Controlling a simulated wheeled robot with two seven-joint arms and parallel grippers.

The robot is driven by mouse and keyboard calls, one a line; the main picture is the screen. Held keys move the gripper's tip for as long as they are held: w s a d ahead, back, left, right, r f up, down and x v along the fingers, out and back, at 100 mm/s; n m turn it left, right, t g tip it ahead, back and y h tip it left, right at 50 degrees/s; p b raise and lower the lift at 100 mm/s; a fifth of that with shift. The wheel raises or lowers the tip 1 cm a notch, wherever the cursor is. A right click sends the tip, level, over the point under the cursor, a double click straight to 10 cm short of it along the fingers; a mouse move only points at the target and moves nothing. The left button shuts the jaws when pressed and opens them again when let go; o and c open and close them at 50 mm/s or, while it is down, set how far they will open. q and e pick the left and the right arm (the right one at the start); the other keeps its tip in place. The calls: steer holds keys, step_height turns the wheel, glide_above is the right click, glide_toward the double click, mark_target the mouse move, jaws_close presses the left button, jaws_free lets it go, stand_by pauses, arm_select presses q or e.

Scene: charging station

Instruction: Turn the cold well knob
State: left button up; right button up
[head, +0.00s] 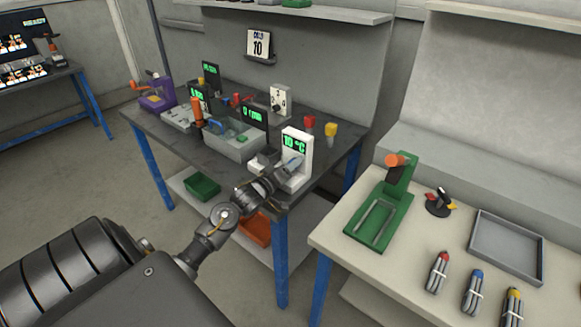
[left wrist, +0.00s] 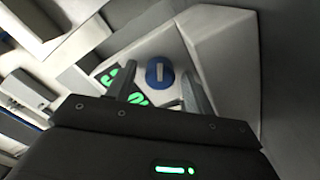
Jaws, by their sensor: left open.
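The cold well (head: 302,142) is a white unit with a green 10 °C display, at the front right corner of the dark workbench. In the left wrist view its knob (left wrist: 160,73) is a round blue disc with a pale bar across it. The knob is hidden behind my gripper in the head view. My left gripper (head: 289,166) is open in front of the cold well's face. In the left wrist view one finger is on each side of the knob. Whether they touch it cannot be told. My right gripper is not in view.
A wall sign (head: 258,43) reads COLD 10. A grey bath (head: 235,144) with a 0 rpm display stands left of the cold well. Red and yellow items stand behind it. A pale table (head: 335,235) with a green stand (head: 385,208) and a grey tray (head: 507,247) is at right.

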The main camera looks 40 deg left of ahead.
arm_select(q)
steer(key=shift+s, duration=0.1)
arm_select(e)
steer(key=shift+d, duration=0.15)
arm_select(q)
steer(key=s, duration=0.9)
steer(key=shift+s+d+b, duration=0.1)
steer(key=shift+s+b, duration=0.25)
steer(key=shift+b, duration=0.05)
steer(key=shift+s, duration=0.5)
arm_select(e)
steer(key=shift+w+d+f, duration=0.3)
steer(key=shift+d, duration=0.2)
arm_select(q)
steer(key=shift+w+d, duration=0.1)
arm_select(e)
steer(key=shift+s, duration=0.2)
